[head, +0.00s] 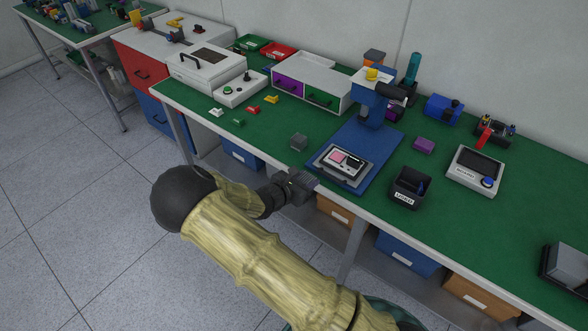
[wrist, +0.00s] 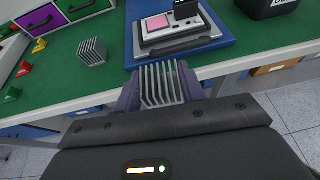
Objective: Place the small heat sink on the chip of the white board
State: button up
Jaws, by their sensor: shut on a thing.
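My gripper (head: 306,181) is shut on a grey finned heat sink (wrist: 160,84), with one finger on each side of it in the wrist view. It is held off the front edge of the table, short of the blue mat.
The blue mat (head: 375,139) carries a blue press-like stand (head: 370,108) behind the board. A black bin (head: 410,188) stands right of the mat. Small coloured parts (head: 253,110) lie to the left, before a drawer unit (head: 311,82). A purple block (head: 424,145) lies to the right.

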jog(key=s+d+f+m+g+h, duration=0.1)
jog(key=s+d+f, duration=0.4)
jog(key=s+d, duration=0.5)
jog(key=shift+d+f+m+g+h, duration=0.2)
jog(key=shift+d+m+g+h, duration=0.1)
jog(key=shift+d+m+g, duration=0.15)
jog(key=shift+w+a, duration=0.1)
